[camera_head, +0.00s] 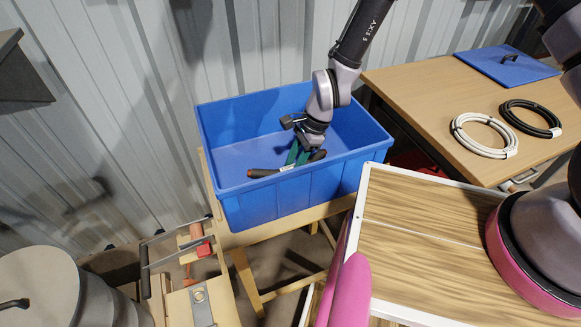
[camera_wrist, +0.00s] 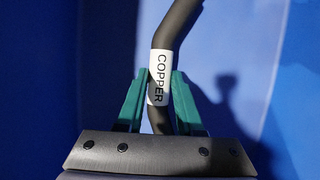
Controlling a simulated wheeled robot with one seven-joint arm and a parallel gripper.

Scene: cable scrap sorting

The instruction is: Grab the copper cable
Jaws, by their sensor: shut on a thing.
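My gripper (camera_head: 299,155) reaches down into the blue bin (camera_head: 280,203) in the head view. In the wrist view its green fingers (camera_wrist: 161,97) are shut on the dark copper cable (camera_wrist: 181,27), one finger on each side of a white label reading "COPPER". In the head view the cable (camera_head: 262,173) shows in part at the gripper, low inside the bin, with an orange-brown end at its left. The rest of it is hidden by the gripper and the bin's front wall.
The bin stands on a wooden stand (camera_head: 243,236), and its walls surround my gripper. A wooden table (camera_head: 431,84) at the right holds a white cable coil (camera_head: 460,133), a black coil (camera_head: 506,115) and a blue lid (camera_head: 484,60). Tools lie at the lower left.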

